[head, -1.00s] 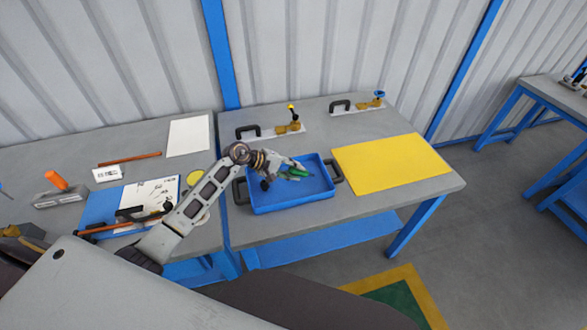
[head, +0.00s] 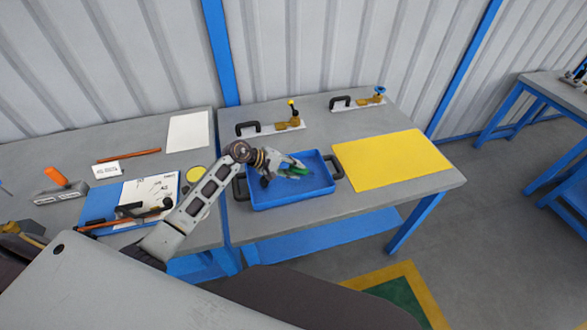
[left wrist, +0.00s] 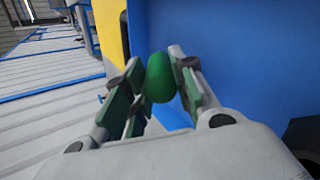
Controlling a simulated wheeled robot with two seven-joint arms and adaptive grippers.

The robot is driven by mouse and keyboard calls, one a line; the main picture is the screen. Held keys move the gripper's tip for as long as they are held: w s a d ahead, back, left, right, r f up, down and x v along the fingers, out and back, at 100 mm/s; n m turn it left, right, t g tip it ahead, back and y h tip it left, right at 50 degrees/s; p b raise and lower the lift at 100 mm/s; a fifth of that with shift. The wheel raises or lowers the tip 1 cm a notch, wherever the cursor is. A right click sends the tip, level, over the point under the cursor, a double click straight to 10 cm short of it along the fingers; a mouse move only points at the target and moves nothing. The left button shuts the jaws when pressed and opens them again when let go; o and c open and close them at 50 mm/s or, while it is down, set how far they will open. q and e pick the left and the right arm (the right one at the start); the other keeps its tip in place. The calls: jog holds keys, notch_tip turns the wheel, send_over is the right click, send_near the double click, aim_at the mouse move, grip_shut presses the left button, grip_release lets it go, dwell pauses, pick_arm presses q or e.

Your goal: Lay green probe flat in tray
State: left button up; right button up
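The green probe (head: 294,171) is at the blue tray (head: 262,206), over its left half in the head view. My left gripper (head: 297,166) reaches in over the tray's left side, with its fingers at the probe. In the left wrist view the probe (left wrist: 160,78) sits between the two fingertips (left wrist: 159,70), seen nearly end-on, and the fingers look closed on it. The blue tray floor (left wrist: 240,60) fills the right of that view. Whether the probe touches the floor is hard to tell.
The tray has black handles at its ends. A yellow mat (head: 392,160) lies to its right. Toggle clamps (head: 285,124) on plates stand behind it. The left table holds a white sheet (head: 188,132), an orange rod (head: 128,156) and a blue clipboard (head: 98,206).

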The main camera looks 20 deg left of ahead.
pick_arm(q)
jog(key=o, duration=0.5)
jog(key=shift+o, duration=0.2)
jog(key=shift+s+a+r, duration=0.1)
jog(key=shift+a, duration=0.05)
jog(key=shift+v, duration=5.8)
